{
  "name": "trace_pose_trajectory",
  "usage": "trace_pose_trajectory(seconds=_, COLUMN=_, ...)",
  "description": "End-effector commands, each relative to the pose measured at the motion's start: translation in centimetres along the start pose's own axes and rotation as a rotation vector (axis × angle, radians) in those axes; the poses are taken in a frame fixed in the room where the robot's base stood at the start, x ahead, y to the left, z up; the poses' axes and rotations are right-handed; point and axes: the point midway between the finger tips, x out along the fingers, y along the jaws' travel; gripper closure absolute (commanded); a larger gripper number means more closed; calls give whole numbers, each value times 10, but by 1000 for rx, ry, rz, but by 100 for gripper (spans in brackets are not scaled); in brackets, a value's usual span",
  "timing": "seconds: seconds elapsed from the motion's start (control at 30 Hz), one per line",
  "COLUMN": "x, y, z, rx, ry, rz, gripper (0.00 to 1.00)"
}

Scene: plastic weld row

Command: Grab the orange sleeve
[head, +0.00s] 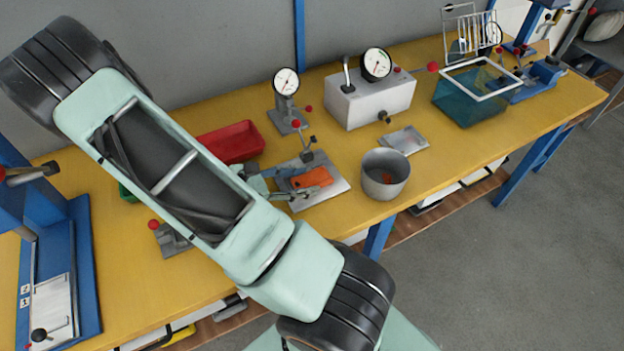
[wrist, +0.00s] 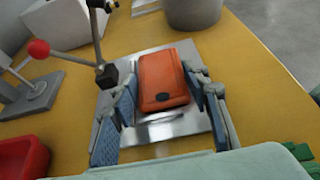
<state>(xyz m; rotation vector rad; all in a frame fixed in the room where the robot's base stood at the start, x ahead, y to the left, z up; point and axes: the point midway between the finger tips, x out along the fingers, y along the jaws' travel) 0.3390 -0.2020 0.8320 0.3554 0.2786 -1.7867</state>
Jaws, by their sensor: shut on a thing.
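The orange sleeve (head: 314,177) lies over a flat metal plate (head: 335,190) on the yellow bench; it also shows in the wrist view (wrist: 163,78), with a dark spot near its close end. My gripper (head: 301,183) reaches down to it from the left in the head view. In the wrist view its blue-padded fingers stand on both sides of the sleeve, shut on it. Whether the sleeve touches the plate cannot be told.
A lever post with a red knob (wrist: 39,48) stands close beside my left finger in the wrist view. A grey pot (head: 386,173) with something orange-red inside stands right of the plate. A red tray (head: 232,142), a gauge stand (head: 286,108) and a grey gauge box (head: 370,100) are behind.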

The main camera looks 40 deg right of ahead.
Motion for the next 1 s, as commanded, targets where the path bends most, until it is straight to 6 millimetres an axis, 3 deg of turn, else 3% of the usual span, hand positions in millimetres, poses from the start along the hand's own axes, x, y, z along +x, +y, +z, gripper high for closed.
trace_pose_trajectory(seconds=0.37, x=-3, y=0, z=6, rx=2, ry=0, rz=1, gripper=82)
trace_pose_trajectory(seconds=0.6, x=-15, y=-1, z=33, rx=3, ry=2, rz=1, gripper=82)
trace_pose_trajectory(seconds=0.9, x=-44, y=-49, z=82, rx=2, ry=3, rz=3, gripper=82)
trace_pose_trajectory(seconds=1.0, x=-52, y=-73, z=89, rx=-3, ry=2, rz=3, gripper=82)
